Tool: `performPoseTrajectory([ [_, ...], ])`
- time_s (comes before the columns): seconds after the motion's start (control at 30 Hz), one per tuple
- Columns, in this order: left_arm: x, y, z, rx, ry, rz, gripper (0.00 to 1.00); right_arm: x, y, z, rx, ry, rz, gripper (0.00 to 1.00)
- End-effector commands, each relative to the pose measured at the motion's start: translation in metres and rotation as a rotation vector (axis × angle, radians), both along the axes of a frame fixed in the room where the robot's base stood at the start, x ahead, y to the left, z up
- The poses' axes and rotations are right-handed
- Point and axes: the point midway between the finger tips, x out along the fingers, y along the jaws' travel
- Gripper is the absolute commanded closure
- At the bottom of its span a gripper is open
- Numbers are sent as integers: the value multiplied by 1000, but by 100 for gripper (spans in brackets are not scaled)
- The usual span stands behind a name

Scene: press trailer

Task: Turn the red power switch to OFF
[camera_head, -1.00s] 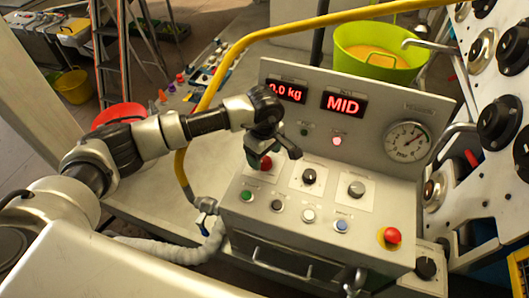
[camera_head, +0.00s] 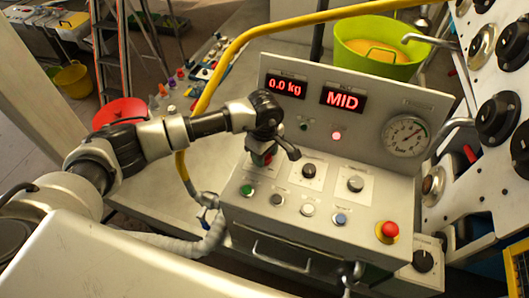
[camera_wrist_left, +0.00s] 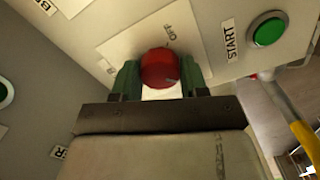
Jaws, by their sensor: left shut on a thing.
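The red power switch (camera_wrist_left: 160,68) is a round knob on a pale plate marked OFF, on the sloped face of the control box (camera_head: 300,235). In the left wrist view my left gripper (camera_wrist_left: 158,80) has one finger on each side of the knob and is shut on it. In the head view my left gripper (camera_head: 262,155) reaches down over the switch (camera_head: 268,160) and hides most of it. The position of the knob's pointer is hard to tell. My right gripper is not in view.
A green START button (camera_head: 247,190) sits just in front of the switch. A black knob (camera_head: 309,170), a grey knob (camera_head: 355,183) and a red mushroom button (camera_head: 389,230) lie to the right. The displays (camera_head: 343,98) read 0.0 kg and MID.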

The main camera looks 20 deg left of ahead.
Motion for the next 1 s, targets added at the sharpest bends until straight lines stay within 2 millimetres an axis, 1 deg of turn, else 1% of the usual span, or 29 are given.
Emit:
performPoseTrajectory([
  [0.17, 1, 0, -1, -1, -2, 40, 80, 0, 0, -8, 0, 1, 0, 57],
  [0.37, 1, 0, -4, 1, -4, 155, 80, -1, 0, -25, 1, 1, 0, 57],
  [1.0, 1, 0, -4, -1, -3, 749, 80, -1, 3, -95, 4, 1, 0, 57],
])
